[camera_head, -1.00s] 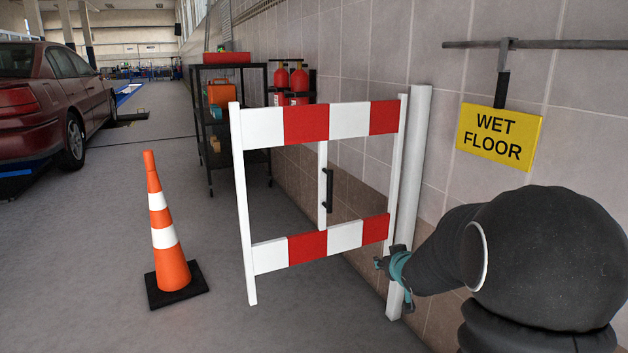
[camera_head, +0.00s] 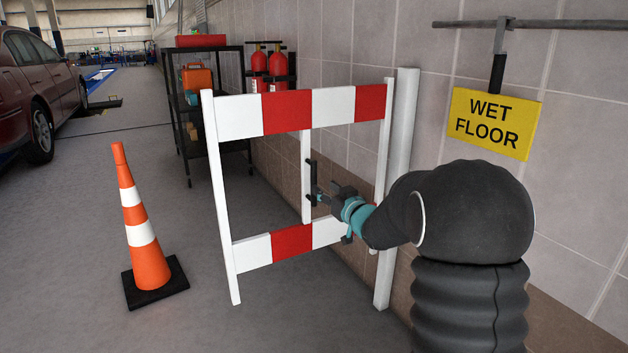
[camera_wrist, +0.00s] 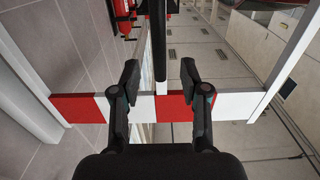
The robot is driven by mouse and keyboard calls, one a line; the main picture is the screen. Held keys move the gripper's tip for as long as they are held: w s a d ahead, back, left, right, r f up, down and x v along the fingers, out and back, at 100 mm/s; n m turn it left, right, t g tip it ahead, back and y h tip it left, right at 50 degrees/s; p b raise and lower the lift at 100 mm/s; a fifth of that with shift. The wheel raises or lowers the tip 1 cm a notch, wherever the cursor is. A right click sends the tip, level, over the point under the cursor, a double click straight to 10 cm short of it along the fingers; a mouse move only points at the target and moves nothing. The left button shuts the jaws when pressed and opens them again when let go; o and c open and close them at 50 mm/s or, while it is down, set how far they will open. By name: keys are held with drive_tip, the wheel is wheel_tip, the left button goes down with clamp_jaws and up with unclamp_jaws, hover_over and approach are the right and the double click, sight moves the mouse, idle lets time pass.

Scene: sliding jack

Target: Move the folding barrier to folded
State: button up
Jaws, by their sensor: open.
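The folding barrier (camera_head: 312,112) is a white frame with red and white boards at top and bottom. It stands out from a white wall post (camera_head: 398,150) at its right edge. A black handle (camera_head: 313,183) sits on its white middle upright. My gripper (camera_head: 325,195) is in front of the barrier, close to the handle's lower part. In the wrist view, my gripper (camera_wrist: 158,75) is open, with the dark handle and upright (camera_wrist: 159,40) lying between and beyond its fingers. I cannot tell whether the fingers touch the handle.
An orange and white cone (camera_head: 143,230) stands on the floor left of the barrier. A black shelf cart (camera_head: 195,110) and red fire extinguishers (camera_head: 268,65) are behind it by the wall. A yellow wet floor sign (camera_head: 496,122) hangs at right. The floor between cone and barrier is clear.

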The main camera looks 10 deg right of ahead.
sight(315, 181)
drive_tip(key=x, duration=0.7)
drive_tip(key=shift+w, duration=0.35)
clamp_jaws()
